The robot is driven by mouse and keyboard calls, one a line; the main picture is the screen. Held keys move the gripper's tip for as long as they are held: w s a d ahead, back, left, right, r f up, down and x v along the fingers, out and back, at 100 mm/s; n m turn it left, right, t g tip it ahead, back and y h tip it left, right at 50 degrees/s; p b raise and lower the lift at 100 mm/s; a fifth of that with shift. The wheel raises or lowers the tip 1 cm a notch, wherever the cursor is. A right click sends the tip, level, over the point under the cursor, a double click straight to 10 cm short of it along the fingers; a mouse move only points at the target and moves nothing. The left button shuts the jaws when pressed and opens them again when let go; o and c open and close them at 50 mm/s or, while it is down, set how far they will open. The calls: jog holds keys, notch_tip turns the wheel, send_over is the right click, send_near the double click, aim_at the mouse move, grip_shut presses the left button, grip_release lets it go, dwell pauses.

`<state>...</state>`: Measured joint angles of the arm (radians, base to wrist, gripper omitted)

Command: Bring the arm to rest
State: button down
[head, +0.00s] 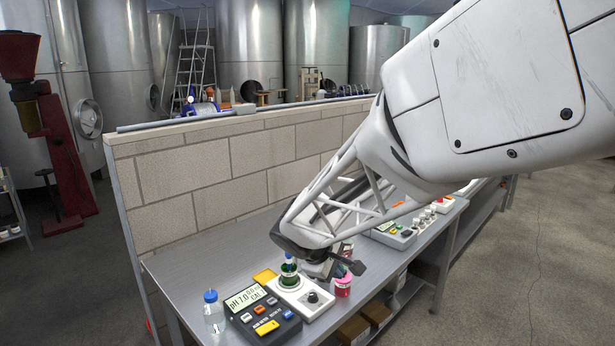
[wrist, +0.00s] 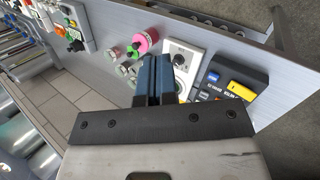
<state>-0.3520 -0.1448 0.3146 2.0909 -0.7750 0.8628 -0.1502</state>
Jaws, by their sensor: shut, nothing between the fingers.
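My arm reaches in from the upper right of the head view, and my gripper (head: 346,264) is low over the metal bench, close to the pink bottle (head: 343,286). The gripper's fingers are partly hidden by the white arm in that view. In the wrist view the two dark blue fingers of my gripper (wrist: 154,74) lie side by side, shut and empty. The pink bottle (wrist: 149,38) is just beyond them there. I cannot tell the exact gap between fingers and bench.
A white stirrer (head: 316,298) bearing a green vessel (head: 289,276) stands near my gripper, with a pH meter (head: 262,314) to its left. A blue-capped clear bottle (head: 213,314) stands further left. A block wall (head: 228,163) runs along the bench's back. Open floor (head: 540,240) lies right.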

jog(key=s+d+r+m+y, duration=0.1)
jog(key=s+d+m, duration=0.3)
jog(key=s, duration=0.6)
jog(key=s+d+r+m+g+y, duration=0.1)
jog(key=s+d+r+m+y, duration=0.1)
jog(key=s, duration=0.8)
jog(key=s+d+r+m+y, duration=0.2)
jog(key=s+d+m, duration=0.3)
jog(key=s, duration=0.4)
jog(key=shift+s+d+r+m, duration=0.4)
jog(key=shift+d+r, duration=0.15)
jog(key=shift+r, duration=0.1)
